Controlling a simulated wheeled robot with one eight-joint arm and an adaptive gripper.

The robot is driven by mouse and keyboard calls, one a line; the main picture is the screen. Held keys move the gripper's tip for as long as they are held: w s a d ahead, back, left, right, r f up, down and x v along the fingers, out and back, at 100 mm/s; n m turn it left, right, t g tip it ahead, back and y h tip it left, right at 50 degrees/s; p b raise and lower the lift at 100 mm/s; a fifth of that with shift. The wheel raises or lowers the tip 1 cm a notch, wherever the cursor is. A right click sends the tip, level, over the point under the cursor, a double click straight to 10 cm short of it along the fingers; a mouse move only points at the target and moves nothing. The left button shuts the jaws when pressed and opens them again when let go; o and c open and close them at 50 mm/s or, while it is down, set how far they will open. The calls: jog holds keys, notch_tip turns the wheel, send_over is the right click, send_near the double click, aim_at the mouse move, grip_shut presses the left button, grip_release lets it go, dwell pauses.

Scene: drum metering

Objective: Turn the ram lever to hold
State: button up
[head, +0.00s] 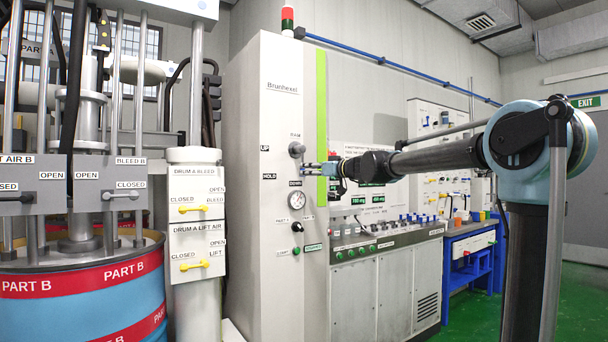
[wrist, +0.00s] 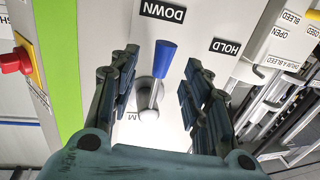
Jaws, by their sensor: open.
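The ram lever has a blue grip (wrist: 165,62) on a metal stem over a round grey hub. The hub (head: 297,149) shows on the tall cabinet's front in the head view. In the wrist view the grip points towards the DOWN label (wrist: 162,12), with the HOLD label (wrist: 226,47) to its right. My gripper (head: 316,169) is at the cabinet front, just below and right of the hub. In the wrist view its fingers are open, one on each side of the lever, with visible gaps. In the head view the gripper hides most of the lever.
A pressure gauge (head: 297,200) sits below the lever on the tall cabinet (head: 262,80). A red emergency button (wrist: 15,61) is at left in the wrist view. A red and blue drum (head: 85,300) and valve boxes (head: 197,252) stand left of the cabinet.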

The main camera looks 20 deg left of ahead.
jog(key=shift+x, duration=2.35)
jog(key=shift+c, duration=0.4)
grip_shut()
